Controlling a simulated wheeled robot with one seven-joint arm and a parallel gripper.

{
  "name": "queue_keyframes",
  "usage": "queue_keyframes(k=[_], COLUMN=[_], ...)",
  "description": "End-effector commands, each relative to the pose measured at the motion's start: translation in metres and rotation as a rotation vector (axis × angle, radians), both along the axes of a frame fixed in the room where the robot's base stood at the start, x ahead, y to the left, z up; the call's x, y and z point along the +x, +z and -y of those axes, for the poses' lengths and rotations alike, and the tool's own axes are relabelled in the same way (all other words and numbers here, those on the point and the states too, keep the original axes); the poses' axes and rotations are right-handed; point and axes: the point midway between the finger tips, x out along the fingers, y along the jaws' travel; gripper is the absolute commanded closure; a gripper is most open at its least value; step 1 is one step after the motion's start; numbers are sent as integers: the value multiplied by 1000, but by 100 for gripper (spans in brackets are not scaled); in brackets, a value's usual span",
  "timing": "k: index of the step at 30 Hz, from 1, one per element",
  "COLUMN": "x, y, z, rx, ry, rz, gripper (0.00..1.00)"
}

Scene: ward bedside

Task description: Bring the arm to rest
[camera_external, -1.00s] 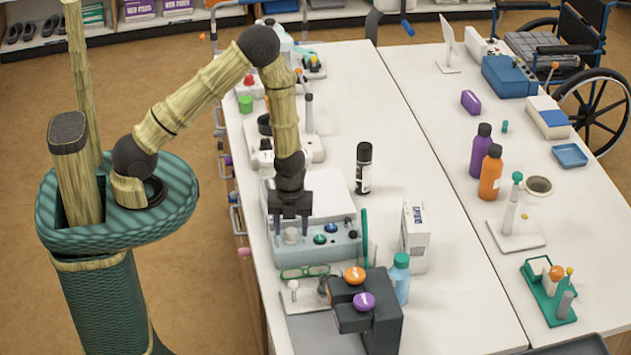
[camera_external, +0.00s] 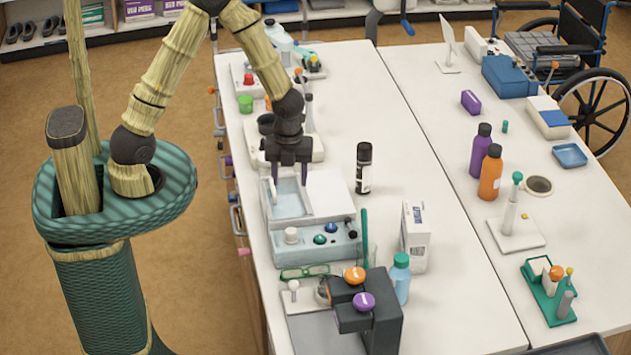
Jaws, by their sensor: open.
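My gripper (camera_external: 290,180) points down with its two dark fingers apart and nothing between them. It hangs above the pale tray of a blue-and-white device (camera_external: 325,245) on the near table. The arm (camera_external: 165,80) rises from my base on the left and bends at an elbow cut by the top edge of the picture.
A black spray can (camera_external: 363,168) stands right of the gripper. A white box (camera_external: 415,237), a blue bottle (camera_external: 399,279) and a dark stand (camera_external: 368,318) are nearer. Other devices stand behind the gripper. The table's middle strip (camera_external: 420,160) is clear.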

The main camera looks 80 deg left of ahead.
Motion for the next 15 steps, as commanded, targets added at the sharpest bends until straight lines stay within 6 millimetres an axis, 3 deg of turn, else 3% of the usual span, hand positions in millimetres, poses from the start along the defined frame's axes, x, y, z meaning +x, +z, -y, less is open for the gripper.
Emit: queue_keyframes(k=[4, 15], x=[0, 0], y=[11, 10], z=[0, 0], rx=[0, -1], ry=[0, -1], rz=[1, 0], gripper=[48, 48])
